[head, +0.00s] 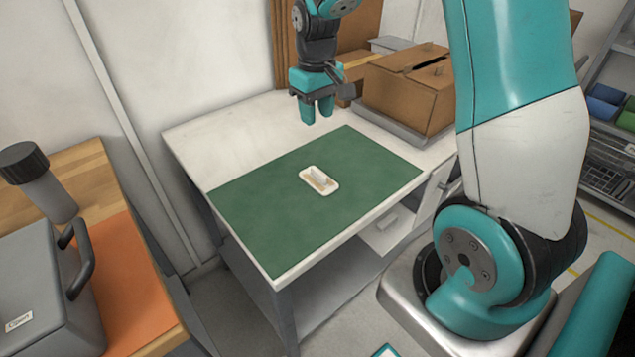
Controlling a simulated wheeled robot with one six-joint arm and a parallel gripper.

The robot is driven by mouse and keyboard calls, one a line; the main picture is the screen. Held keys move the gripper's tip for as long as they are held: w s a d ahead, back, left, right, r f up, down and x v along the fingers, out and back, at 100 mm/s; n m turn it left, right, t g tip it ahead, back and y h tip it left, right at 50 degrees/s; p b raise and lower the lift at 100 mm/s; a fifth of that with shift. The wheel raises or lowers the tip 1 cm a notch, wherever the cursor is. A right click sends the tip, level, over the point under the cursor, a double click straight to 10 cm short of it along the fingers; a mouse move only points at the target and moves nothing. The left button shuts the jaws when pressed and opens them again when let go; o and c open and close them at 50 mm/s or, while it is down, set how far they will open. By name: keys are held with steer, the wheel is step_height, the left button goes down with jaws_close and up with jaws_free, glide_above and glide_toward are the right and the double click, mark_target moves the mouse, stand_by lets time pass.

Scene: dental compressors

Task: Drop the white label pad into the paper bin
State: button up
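A small white rounded rectangular piece (311,188) lies on the green mat (270,222) on the white table. It has a tan area and a small raised white part on top; it may be the label pad, but it is too small to be sure. My teal gripper (318,112) points down above the back of the table, behind the white piece and apart from it. I cannot make out a container that is clearly the paper bin.
A cardboard box (409,88) stands on a grey tray at the table's back right. A grey case (42,290) with a handle and a dark-capped cylinder (38,182) stand on the wooden bench at left, beside an orange mat (125,280). Blue bins (606,103) sit on shelves at far right.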

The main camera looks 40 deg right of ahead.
glide_above(319, 172)
step_height(319, 172, down, 12)
steer(key=shift+w+a+r, duration=0.15)
steer(key=shift+r, duration=0.05)
step_height(319, 172, down, 5)
steer(key=shift+f+p, duration=0.1)
steer(key=shift+p, duration=0.6)
jaws_close()
